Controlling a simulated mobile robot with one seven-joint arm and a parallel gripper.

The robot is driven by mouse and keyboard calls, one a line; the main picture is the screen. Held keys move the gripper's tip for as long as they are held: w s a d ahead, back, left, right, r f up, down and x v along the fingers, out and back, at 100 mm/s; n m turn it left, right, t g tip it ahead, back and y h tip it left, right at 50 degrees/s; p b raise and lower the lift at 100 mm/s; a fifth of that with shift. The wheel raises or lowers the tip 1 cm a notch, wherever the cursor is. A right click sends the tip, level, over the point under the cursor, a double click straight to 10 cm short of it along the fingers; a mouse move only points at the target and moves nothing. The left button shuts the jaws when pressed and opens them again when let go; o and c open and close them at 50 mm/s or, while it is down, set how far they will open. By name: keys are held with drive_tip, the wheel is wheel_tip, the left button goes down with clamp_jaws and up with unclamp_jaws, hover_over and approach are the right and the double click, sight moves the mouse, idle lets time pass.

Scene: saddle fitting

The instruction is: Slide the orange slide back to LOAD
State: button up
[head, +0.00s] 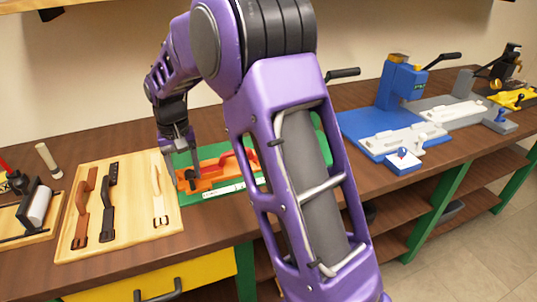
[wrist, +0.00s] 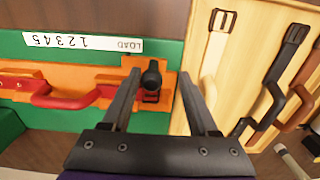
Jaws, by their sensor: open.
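The orange slide (wrist: 130,62) is a flat orange piece with an upright black knob (wrist: 152,77), on a green base (wrist: 105,52). In the wrist view the knob stands close to the LOAD end of a white scale strip (wrist: 85,43), whose lettering appears upside down. A red strap handle (wrist: 70,100) lies along the orange part to the left. My gripper (wrist: 160,76) is open, with one finger on each side of the knob and visible gaps between. In the head view my gripper (head: 181,160) is over the left end of the orange fixture (head: 212,178); my arm hides part of the base.
A wooden board (head: 90,245) with several straps lies left of the green base; it also shows in the wrist view (wrist: 196,62). A blue press (head: 400,85) and grey fixtures stand farther right on the brown bench (head: 90,155).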

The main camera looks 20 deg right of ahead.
drive_tip(key=shift+r+p, duration=1.75)
drive_tip(key=shift+r, duration=0.75)
